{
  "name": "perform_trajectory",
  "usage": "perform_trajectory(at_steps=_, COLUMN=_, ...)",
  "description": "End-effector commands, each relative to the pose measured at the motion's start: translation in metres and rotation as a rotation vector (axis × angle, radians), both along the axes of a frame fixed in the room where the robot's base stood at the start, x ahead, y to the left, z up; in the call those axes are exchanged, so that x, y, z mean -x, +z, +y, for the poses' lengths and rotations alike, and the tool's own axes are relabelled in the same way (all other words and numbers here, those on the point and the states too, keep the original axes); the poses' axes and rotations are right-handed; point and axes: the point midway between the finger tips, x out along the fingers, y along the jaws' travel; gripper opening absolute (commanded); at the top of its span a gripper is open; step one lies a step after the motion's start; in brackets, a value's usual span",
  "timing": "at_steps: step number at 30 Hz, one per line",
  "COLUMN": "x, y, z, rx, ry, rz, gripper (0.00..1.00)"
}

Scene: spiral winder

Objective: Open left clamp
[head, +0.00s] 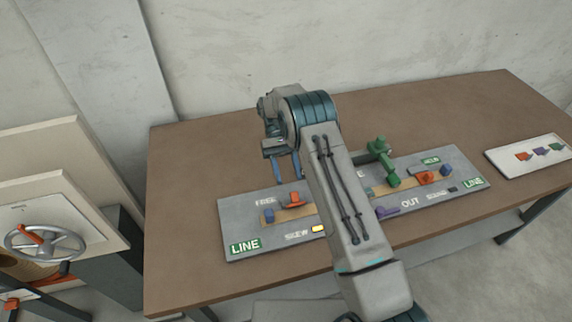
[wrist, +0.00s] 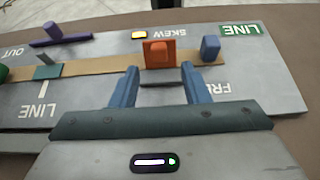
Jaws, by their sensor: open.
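The left clamp (head: 294,200) is a small orange block on a tan strip at the left part of the grey board (head: 240,222), between the FREE and SKEW labels. In the wrist view the orange clamp (wrist: 159,54) stands just beyond and between the two blue fingers. My gripper (head: 289,178) is open and points down at the board, just behind the clamp in the head view. In the wrist view my gripper (wrist: 159,70) has nothing held; whether a finger touches the clamp I cannot tell. My arm hides the board's middle in the head view.
A blue post (head: 268,215) stands beside the clamp, with a yellow light (head: 318,229) near SKEW. Right of my arm are a green lever (head: 382,153), another orange clamp (head: 426,178) and a purple bar (head: 387,211). A white panel (head: 510,163) lies at the right. The brown table's (head: 200,165) back left is clear.

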Motion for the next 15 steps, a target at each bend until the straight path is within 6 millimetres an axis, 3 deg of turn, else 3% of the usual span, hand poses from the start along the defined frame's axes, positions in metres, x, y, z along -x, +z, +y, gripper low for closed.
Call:
perform_trajectory(at_steps=3, x=-0.005, y=0.011, z=0.002, rx=-0.001, ry=0.0, rz=-0.001, gripper=0.42)
perform_trajectory(at_steps=15, x=-0.015, y=0.012, z=0.005, rx=-0.001, ry=-0.001, rz=-0.002, gripper=0.42)
